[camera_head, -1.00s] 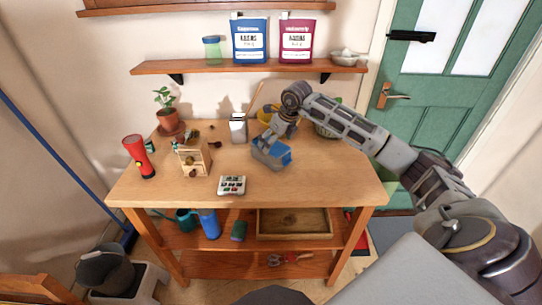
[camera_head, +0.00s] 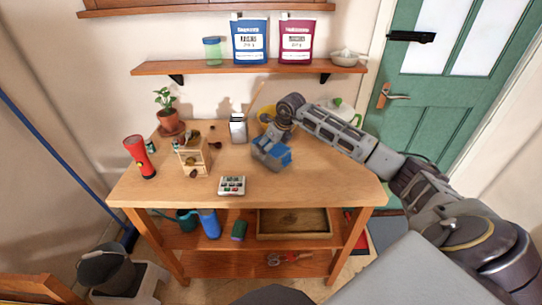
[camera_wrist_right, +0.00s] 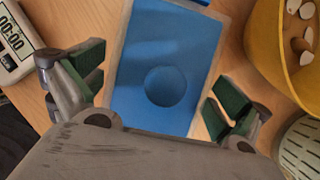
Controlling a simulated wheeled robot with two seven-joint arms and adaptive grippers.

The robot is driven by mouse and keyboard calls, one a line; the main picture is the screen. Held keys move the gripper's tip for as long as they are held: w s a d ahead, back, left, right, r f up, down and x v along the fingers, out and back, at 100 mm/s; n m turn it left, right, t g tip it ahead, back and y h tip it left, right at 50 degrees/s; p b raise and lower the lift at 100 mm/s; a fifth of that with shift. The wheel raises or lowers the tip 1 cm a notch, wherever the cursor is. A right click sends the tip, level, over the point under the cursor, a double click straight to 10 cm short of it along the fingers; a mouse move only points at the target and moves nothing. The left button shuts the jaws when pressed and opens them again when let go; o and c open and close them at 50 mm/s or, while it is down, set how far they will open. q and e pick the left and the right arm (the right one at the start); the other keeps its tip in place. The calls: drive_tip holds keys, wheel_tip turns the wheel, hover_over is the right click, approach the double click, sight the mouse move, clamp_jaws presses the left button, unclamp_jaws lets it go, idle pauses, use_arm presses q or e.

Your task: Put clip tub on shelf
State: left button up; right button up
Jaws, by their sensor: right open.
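A blue box-like tub with pale edges (camera_head: 273,156), which seems to be the clip tub, stands on the workbench right of the middle. In the right wrist view its blue face (camera_wrist_right: 165,35) has a round mark. My right gripper (camera_wrist_right: 157,92) is open, with one dark-padded finger on each side of the tub; I cannot tell whether they touch it. In the head view the right gripper hides part of the tub. The wall shelf (camera_head: 200,68) is above the bench. My left gripper is not in view.
The shelf holds a green jar (camera_head: 212,50), blue (camera_head: 250,40) and magenta (camera_head: 296,40) packs and a bowl (camera_head: 347,58), with bare board at the left. A yellow bowl (camera_wrist_right: 262,50) and a timer (camera_wrist_right: 15,42) flank the tub. A wooden box (camera_head: 192,156) stands left.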

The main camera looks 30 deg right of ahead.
drive_tip(key=shift+x, duration=0.9)
drive_tip(key=shift+w+f, duration=0.15)
drive_tip(key=shift+f, duration=0.1)
drive_tip(key=shift+c, duration=1)
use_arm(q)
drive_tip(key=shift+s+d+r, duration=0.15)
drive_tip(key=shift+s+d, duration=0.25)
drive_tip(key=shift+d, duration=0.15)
use_arm(e)
drive_tip(key=c, duration=0.7)
drive_tip(key=shift+c, duration=0.2)
